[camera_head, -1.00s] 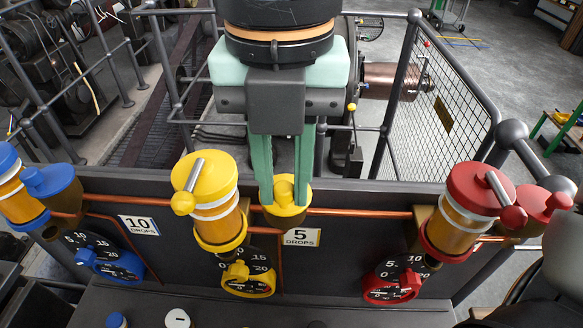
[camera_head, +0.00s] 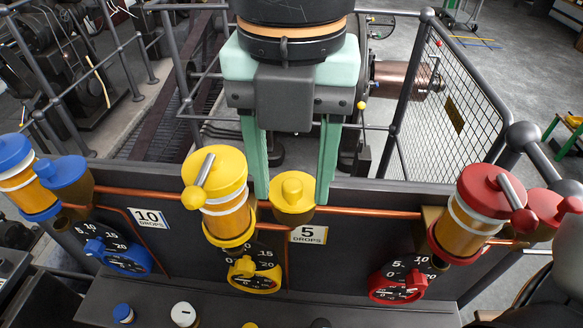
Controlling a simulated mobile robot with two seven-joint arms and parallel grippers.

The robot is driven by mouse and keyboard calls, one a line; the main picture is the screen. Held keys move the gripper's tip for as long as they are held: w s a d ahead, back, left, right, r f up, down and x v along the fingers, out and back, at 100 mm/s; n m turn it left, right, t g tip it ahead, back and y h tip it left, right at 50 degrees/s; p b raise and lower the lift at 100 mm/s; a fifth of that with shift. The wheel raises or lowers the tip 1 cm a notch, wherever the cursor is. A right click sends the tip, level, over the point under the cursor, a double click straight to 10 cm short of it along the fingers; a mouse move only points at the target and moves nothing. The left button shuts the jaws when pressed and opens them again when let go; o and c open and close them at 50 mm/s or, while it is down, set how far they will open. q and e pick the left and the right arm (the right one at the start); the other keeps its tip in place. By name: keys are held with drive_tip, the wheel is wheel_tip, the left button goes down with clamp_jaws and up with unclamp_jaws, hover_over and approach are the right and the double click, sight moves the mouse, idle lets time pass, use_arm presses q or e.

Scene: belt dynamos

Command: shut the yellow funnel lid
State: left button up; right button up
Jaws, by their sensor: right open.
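The yellow funnel lid (camera_head: 293,190) is a round yellow cap with a small knob on top, just right of the tall yellow-capped oiler (camera_head: 228,211). It lies flat over its funnel, which is mostly hidden beneath it. My right gripper (camera_head: 292,200) comes down from above with mint-green fingers. It is open, with one finger on each side of the lid and a gap visible between each finger and the knob. I cannot tell whether the fingertips touch the lid's rim. My left gripper is not in view.
A blue oiler (camera_head: 22,180) and blue funnel lid (camera_head: 64,171) stand at left, a red oiler (camera_head: 470,215) and red funnel lid (camera_head: 547,206) at right. Copper pipes and dials line the dark panel (camera_head: 345,265). Railings (camera_head: 410,70) stand behind.

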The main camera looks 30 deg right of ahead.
sight(292, 185)
wheel_tip(292, 185, up, 12)
drive_tip(key=p, duration=0.5)
drive_tip(key=shift+r+p, duration=0.25)
drive_tip(key=shift+p, duration=0.15)
idle(0.4)
